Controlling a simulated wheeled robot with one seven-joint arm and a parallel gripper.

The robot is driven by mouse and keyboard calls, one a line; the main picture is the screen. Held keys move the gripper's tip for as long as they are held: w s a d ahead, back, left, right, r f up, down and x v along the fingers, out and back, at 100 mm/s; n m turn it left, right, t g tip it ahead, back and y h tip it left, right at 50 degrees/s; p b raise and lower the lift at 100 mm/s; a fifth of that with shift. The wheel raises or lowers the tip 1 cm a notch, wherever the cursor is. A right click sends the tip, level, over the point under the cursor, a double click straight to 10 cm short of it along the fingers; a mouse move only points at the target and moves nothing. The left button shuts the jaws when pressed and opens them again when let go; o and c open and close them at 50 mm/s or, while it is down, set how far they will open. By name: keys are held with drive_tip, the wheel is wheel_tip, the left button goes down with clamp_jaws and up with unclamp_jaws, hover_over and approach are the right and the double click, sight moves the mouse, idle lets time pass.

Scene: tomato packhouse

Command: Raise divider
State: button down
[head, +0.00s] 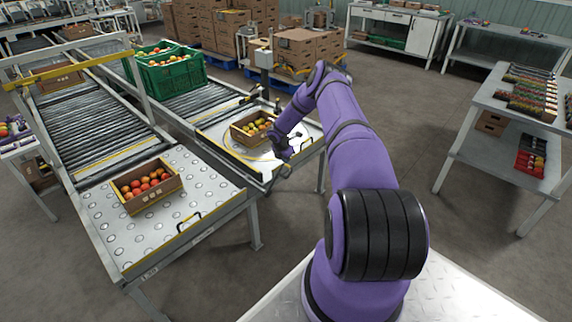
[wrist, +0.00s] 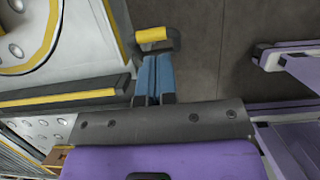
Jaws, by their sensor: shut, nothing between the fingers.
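My gripper (head: 283,150) is over the near right edge of the right-hand conveyor's end table. In the wrist view, its blue fingers (wrist: 155,62) are together with nothing between them. A yellow grip on a dark bracket (wrist: 151,35) lies just beyond the fingertips; whether they touch it, I cannot tell. A dark bar with a yellow strip (wrist: 55,97) runs along the left of the fingers. I cannot tell for sure which part is the divider. In the head view my gripper and arm hide part of this edge.
A crate of yellow and red tomatoes (head: 252,128) sits on the right end table, left of my gripper. A crate of red tomatoes (head: 150,187) is on the left ball table (head: 110,235). A green crate (head: 172,76) stands farther back. Open floor lies right of my arm.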

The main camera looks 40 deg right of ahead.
wheel_tip(320, 180, up, 9)
drive_tip(key=d, duration=0.2)
drive_tip(key=shift+r, duration=0.15)
drive_tip(key=shift+w+r, duration=0.1)
drive_tip(key=shift+w, duration=0.05)
idle(0.4)
